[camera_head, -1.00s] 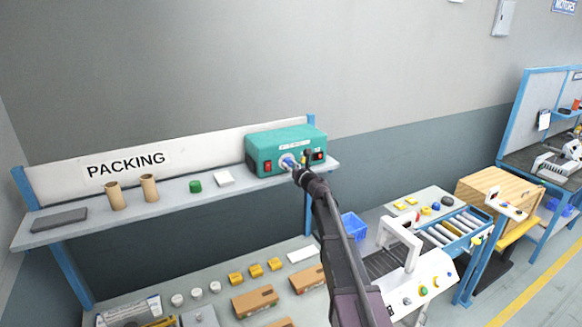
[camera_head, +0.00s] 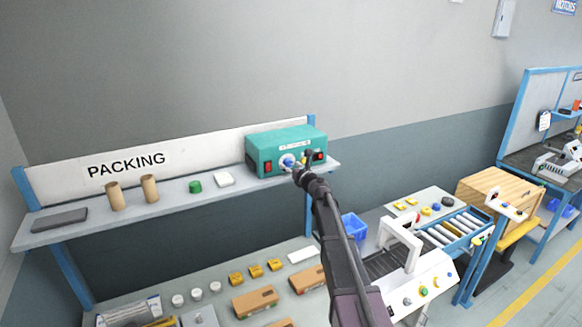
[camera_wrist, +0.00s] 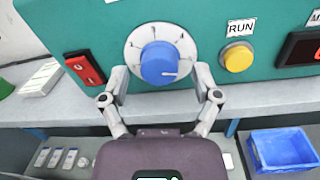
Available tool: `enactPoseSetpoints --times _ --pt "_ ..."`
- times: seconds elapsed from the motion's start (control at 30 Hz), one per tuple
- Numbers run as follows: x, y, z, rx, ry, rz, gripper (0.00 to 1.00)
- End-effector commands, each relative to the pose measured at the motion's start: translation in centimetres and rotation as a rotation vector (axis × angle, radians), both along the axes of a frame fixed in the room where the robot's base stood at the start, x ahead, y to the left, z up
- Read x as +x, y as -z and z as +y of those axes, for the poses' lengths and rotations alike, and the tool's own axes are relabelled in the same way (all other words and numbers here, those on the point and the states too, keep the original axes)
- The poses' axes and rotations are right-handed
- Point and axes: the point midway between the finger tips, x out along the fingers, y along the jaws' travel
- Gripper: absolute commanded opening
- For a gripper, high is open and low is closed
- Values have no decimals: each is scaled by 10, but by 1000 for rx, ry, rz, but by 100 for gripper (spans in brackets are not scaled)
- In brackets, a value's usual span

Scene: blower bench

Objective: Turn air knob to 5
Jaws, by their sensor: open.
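The blue air knob (camera_wrist: 160,63) sits on a white round dial with tick marks (camera_wrist: 137,42) on the front of the teal blower box (camera_head: 280,145). Its white pointer line points right in the wrist view. The dial numbers are too small to read. My gripper (camera_wrist: 160,80) is open, with one finger on each side of the knob's lower part; I cannot tell whether either finger touches it. In the head view my gripper (camera_head: 299,172) is in front of the box and partly hides its face; the knob (camera_head: 287,160) shows beside it.
A red rocker switch (camera_wrist: 86,69) is left of the dial. A yellow button (camera_wrist: 237,60) under a RUN label and a dark display (camera_wrist: 300,48) are to the right. The box stands on a grey shelf (camera_head: 150,208); a blue bin (camera_wrist: 284,148) is lower right.

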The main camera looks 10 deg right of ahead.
Motion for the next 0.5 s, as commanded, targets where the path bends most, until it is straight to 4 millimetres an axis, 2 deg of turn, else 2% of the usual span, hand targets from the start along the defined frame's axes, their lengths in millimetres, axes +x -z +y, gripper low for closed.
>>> enactPoseSetpoints --times 0.27,0.5 --pt "-12 0 -4 -1 1 0 81" --pt "-41 0 -14 -1 1 1 81"
